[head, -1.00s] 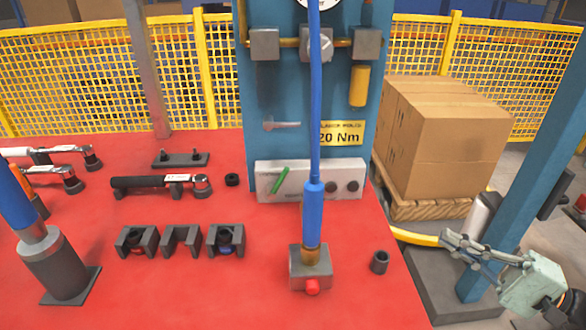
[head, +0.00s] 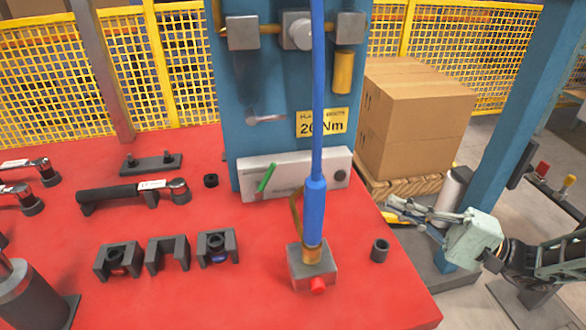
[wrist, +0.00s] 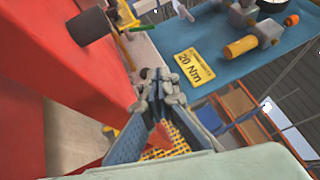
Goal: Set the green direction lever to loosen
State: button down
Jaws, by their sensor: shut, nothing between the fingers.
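The green direction lever (head: 266,178) is a short tilted bar on the left part of a pale panel (head: 285,180) at the foot of the blue board. It leans with its upper end to the right. The lettering beside it is too small to read. My gripper (head: 392,211) is to the right of the panel, beyond the red table's right edge, apart from the lever. Its fingers point left and are shut and empty.
A blue hose (head: 316,130) hangs in front of the panel, down to a block with a red button (head: 318,285). A dark socket (head: 380,250) stands near the table's right edge. Cartons (head: 415,120) and a blue post (head: 510,130) stand at right.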

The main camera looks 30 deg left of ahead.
aim_at(310, 169)
jog(key=b+x, duration=0.3)
jog(key=x, duration=1.5)
jog(key=shift+s+a+f, duration=0.15)
jog(key=shift+s+a, duration=0.05)
jog(key=shift+a, duration=0.05)
jog(key=shift+s+a+r+b, duration=0.2)
jog(key=shift+s+a+b, duration=0.1)
jog(key=shift+s, duration=0.15)
jog(key=shift+s+a+r+b, duration=0.15)
jog(key=shift+s+a, duration=0.15)
jog(key=shift+s, duration=0.2)
jog(key=shift+s+a+r, duration=0.2)
jog(key=shift+s+a, duration=0.15)
jog(key=shift+s, duration=0.1)
jog(key=shift+s+a+r+n+h+p, duration=0.6)
jog(key=shift+h+p, duration=0.2)
jog(key=shift+p, duration=0.15)
jog(key=shift+w, duration=0.1)
